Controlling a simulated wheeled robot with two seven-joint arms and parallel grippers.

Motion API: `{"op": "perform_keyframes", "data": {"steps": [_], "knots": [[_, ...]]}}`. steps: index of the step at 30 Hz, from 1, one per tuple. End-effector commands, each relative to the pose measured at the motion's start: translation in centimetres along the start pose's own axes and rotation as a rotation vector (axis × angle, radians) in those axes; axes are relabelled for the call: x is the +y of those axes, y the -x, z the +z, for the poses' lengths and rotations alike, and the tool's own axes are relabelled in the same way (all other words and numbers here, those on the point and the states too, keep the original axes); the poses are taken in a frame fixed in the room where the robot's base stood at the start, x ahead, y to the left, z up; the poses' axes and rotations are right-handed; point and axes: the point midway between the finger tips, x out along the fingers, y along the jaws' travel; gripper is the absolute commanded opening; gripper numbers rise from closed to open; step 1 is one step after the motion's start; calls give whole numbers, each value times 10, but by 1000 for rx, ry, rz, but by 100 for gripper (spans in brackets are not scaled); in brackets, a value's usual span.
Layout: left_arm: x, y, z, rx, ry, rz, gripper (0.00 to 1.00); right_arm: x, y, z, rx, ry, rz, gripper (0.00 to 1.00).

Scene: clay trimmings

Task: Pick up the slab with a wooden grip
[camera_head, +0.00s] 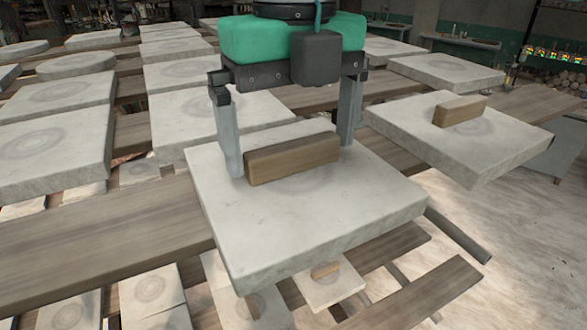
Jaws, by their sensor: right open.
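A pale square slab (310,222) with a wooden grip (293,160) on top lies in front of me on wooden boards. My right gripper (290,152) comes down from above. Its two fingers are spread and stand at either end of the wooden grip, the left finger near the grip's left end and the right finger just beyond its right end. I cannot tell whether either finger touches the grip. A second slab (480,141) with a wooden grip (460,111) lies to the right, clear of the gripper. My left gripper is not in view.
Several plain slabs (50,142) and round discs (77,64) lie on wooden boards (100,232) to the left and behind. More slabs (155,298) show on a lower level. Open floor (520,240) is at the right.

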Motion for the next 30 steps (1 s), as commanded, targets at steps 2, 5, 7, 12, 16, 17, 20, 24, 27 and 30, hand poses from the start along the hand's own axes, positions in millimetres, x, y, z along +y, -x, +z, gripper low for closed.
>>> {"op": "perform_keyframes", "data": {"steps": [2,5,7,12,16,17,20,24,27,30], "knots": [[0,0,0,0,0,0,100,0,0,0,0,0,0,94],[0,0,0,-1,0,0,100,0,0,0,0,0,0,74],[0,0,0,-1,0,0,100,0,0,0,0,0,0,63],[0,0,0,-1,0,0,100,0,2,0,-2,0,1,63],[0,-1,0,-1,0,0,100,0,3,0,-2,0,1,63],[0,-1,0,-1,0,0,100,0,4,0,-3,0,1,63],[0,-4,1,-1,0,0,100,1,8,0,-4,-1,1,63],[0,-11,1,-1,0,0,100,1,20,1,-5,-2,2,63],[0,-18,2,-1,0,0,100,1,35,0,-5,0,2,63],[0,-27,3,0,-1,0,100,1,56,0,-6,-1,4,63]]}}
